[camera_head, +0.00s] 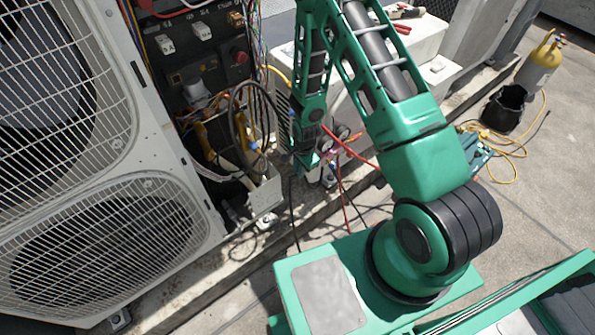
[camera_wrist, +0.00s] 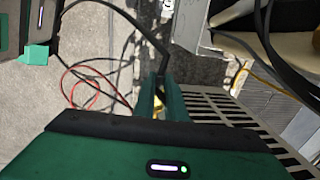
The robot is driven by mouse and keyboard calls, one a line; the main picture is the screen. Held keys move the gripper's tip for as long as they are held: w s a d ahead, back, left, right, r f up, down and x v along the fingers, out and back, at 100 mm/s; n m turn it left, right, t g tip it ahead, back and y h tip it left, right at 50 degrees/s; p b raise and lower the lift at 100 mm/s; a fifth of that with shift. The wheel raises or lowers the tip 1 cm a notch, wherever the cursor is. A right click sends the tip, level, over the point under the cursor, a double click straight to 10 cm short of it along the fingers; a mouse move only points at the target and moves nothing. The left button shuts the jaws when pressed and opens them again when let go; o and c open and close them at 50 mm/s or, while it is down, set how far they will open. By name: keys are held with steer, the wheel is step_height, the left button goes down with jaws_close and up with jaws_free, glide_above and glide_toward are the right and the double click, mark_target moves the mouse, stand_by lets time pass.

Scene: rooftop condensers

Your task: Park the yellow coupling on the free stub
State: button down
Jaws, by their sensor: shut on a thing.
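My gripper (camera_wrist: 161,98) shows in the wrist view as two dark green fingers close together. A small yellow-brass piece (camera_wrist: 157,109), which looks like the yellow coupling, sits between them, mostly hidden by the fingers and my gripper body. A black hose (camera_wrist: 143,35) bends down towards the fingers. In the head view my gripper (camera_head: 305,163) hangs right of the open condenser cabinet, above the ledge; the coupling cannot be made out there. I cannot pick out the free stub for sure in either view.
The open condenser unit (camera_head: 130,150) shows wiring and a looped dark hose (camera_head: 237,105) at its right side. Red hoses (camera_head: 350,150) and dark hoses hang near my gripper.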

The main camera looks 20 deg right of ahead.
steer(key=shift+w+d, duration=0.2)
steer(key=shift+d, duration=0.4)
steer(key=shift+w+d, duration=0.2)
steer(key=shift+d, duration=0.4)
stand_by(1.6)
steer(key=c, duration=1.7)
jaws_free()
steer(key=a, duration=0.2)
steer(key=s+a, duration=0.1)
steer(key=a, duration=0.1)
steer(key=s+a, duration=0.1)
steer(key=a, duration=0.2)
steer(key=shift+s+a, duration=0.1)
steer(key=shift+s, duration=0.1)
